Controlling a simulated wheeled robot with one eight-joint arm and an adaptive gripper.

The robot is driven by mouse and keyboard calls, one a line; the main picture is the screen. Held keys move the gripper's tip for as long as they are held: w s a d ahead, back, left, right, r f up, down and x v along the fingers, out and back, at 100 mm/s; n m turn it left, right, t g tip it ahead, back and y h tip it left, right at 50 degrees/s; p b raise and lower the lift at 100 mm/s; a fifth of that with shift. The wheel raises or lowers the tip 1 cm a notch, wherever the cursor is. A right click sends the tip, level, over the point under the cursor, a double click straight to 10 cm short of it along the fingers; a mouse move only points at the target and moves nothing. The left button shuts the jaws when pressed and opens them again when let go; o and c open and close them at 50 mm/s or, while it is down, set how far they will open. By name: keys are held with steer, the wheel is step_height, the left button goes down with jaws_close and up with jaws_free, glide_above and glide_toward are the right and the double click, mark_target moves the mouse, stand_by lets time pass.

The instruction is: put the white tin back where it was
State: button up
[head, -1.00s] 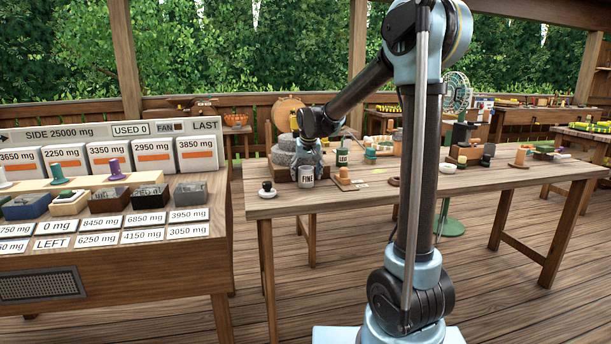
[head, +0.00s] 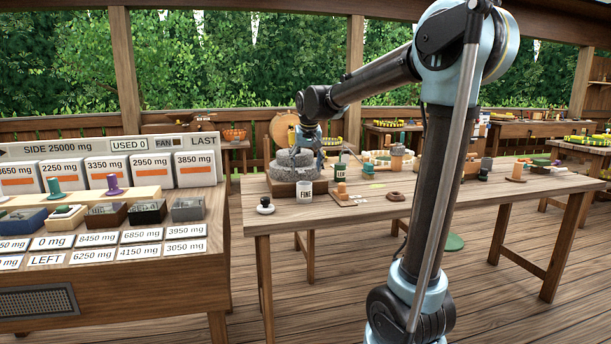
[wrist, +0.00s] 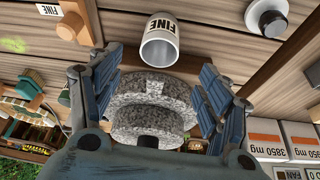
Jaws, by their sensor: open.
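The white tin (head: 305,191), labelled FINE, stands upright on the long wooden table near its front left edge, in front of the grey stone mill. It also shows at the top of the wrist view (wrist: 159,45), with its mouth facing the camera. My gripper (head: 308,145) is above and behind the tin, over the mill. In the wrist view its two fingers (wrist: 160,75) are spread wide with nothing between them held. The tin appears beyond the fingertips, apart from them.
The round grey stone mill (head: 294,165) sits in a wooden base close behind the tin. A white-and-black knobbed piece (head: 265,205) stands left of it. A dark bottle (head: 342,192) and an orange-topped stamp (head: 396,160) stand to the right. A labelled weighing bench (head: 120,200) fills the left.

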steer(key=s+d+f+m+g, duration=0.1)
steer(key=s+d+f, duration=0.2)
steer(key=s+d, duration=0.5)
steer(key=s+d+f, duration=0.3)
steer(key=s+d, duration=0.4)
steer(key=s, duration=0.2)
steer(key=s+d+f, duration=0.4)
steer(key=s+f, duration=0.4)
steer(key=s, duration=0.1)
steer(key=s+d+f+m+g, duration=0.1)
steer(key=s+d+f, duration=0.3)
steer(key=s+f, duration=0.4)
steer(key=shift+s+f+h, duration=0.15)
steer(key=shift+s+h, duration=0.25)
steer(key=shift+s, duration=0.85)
steer(key=shift+d, duration=0.1)
